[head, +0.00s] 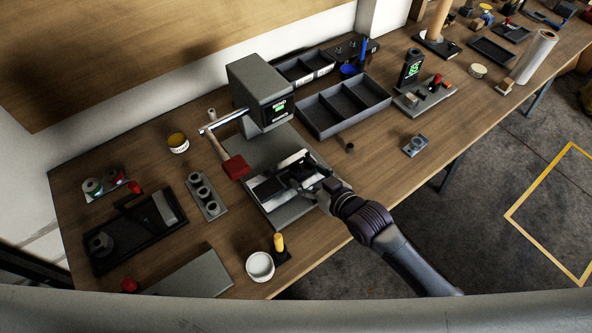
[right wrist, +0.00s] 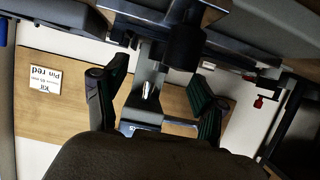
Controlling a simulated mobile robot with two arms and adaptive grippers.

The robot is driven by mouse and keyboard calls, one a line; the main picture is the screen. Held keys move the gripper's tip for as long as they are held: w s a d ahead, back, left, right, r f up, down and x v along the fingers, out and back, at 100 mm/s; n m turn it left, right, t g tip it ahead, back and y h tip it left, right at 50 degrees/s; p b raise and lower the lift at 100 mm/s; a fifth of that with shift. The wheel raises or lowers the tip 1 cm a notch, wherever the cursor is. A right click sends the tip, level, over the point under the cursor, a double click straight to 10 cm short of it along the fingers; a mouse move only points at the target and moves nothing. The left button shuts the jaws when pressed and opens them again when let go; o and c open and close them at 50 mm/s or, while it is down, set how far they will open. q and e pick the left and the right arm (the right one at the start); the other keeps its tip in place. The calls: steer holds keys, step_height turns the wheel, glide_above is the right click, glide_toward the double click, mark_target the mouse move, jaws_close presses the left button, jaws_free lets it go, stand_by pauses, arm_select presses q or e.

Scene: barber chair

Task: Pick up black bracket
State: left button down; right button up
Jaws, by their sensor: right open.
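My right gripper (head: 306,187) reaches in from the lower right over the pale metal fixture (head: 262,193) at the foot of the grey press (head: 256,92). Dark parts lie at the fixture close to the fingertips; I cannot tell for sure which of them is the black bracket. In the right wrist view my right gripper (right wrist: 158,98) is open, its two dark fingers wide apart. A silver pin-like part and grey machine surface show behind the gap; nothing is clearly held. My left gripper is not in view.
A black tray (head: 133,232) with parts is at the left. A white tub (head: 260,267) stands near the front edge. Bench right of my gripper is mostly clear.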

mark_target(299, 170)
steer(key=x, duration=0.2)
steer(key=p+x, duration=0.1)
steer(key=x, duration=0.1)
steer(key=shift+w+a+r, duration=0.1)
steer(key=shift+w+a, duration=0.15)
steer(key=shift+a, duration=0.2)
steer(key=shift+w+a, duration=0.15)
steer(key=shift+w, duration=0.05)
steer(key=shift+c, duration=0.5)
steer(key=c, duration=1.2)
steer(key=shift+c, duration=0.2)
